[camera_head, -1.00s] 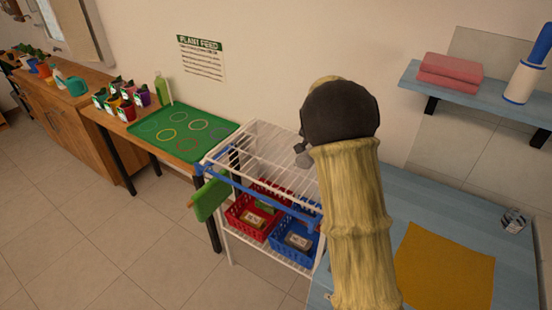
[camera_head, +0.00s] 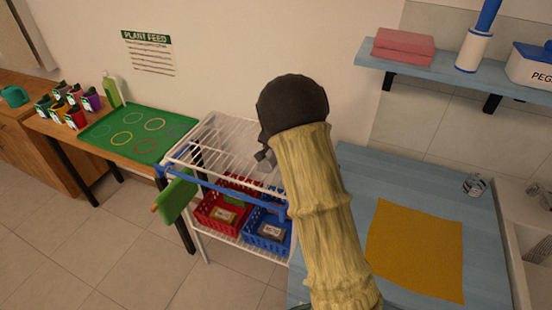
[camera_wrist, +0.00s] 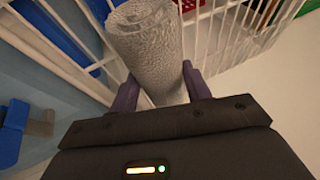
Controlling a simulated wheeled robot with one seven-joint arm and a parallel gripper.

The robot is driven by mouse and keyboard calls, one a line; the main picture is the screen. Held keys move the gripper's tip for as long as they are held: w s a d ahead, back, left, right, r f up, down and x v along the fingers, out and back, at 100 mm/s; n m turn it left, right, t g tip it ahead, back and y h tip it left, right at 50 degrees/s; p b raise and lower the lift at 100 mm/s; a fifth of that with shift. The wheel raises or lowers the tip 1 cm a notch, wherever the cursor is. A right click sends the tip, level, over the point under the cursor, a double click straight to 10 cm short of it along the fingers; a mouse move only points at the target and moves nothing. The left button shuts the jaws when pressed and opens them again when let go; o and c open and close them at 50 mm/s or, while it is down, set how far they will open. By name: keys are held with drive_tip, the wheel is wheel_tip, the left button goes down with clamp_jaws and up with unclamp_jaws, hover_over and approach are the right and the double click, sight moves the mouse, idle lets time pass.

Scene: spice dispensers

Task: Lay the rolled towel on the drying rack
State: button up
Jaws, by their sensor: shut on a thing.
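The drying rack (camera_head: 208,136) is a white wire shelf unit with a blue front rail, in the middle of the head view. My gripper (camera_wrist: 160,90) is shut on the rolled towel (camera_wrist: 148,45), a pale grey, rough-textured cylinder between its two dark fingers in the wrist view. White rack wires (camera_wrist: 225,30) show behind and beside the towel. In the head view my arm's dark wrist hides most of the gripper and the towel, over the right part of the rack top. I cannot tell whether the towel touches the wires.
A red basket (camera_head: 222,214) and a blue basket (camera_head: 268,232) stand on the rack's lower shelf. A green tray (camera_head: 130,133) lies on the table at left. A blue counter (camera_head: 360,175) with a yellow cloth (camera_head: 415,248) is at right. The rack top looks otherwise clear.

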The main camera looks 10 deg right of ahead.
drive_tip(key=shift+d, duration=0.25)
drive_tip(key=shift+f, duration=1.85)
drive_tip(key=shift+f, duration=0.1)
drive_tip(key=o, duration=1.1)
drive_tip(key=shift+c, duration=0.2)
drive_tip(key=v, duration=1.2)
